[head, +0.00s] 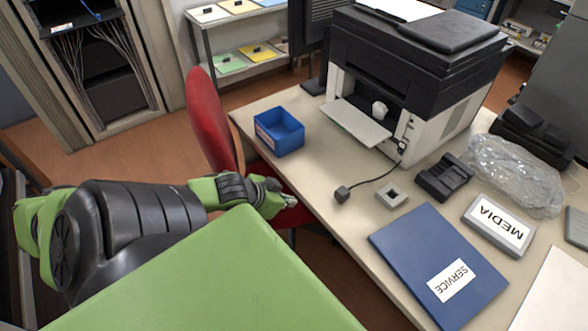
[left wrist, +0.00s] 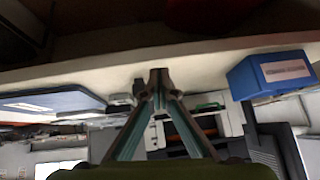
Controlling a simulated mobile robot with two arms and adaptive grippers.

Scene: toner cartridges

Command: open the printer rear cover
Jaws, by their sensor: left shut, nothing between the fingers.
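The printer (head: 415,75) stands on the far part of the table, a black upper body over a white lower one. On its side facing me a light flap (head: 356,121) lies folded down flat, with an opening and a small white part above it. I cannot tell whether this flap is the rear cover. My left gripper (head: 288,200) is over the red chair beside the table's left edge, apart from the printer, shut and empty. In the left wrist view its fingertips (left wrist: 158,82) meet in front of the partly hidden printer (left wrist: 230,120). My right gripper is not in view.
A blue bin (head: 279,132) stands near the table's left edge. A cable with a black plug (head: 343,193), a small grey block (head: 392,196), a black holder (head: 444,178), a blue service folder (head: 438,262) and a media box (head: 498,226) lie nearer. A red chair (head: 209,120) stands beside the table.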

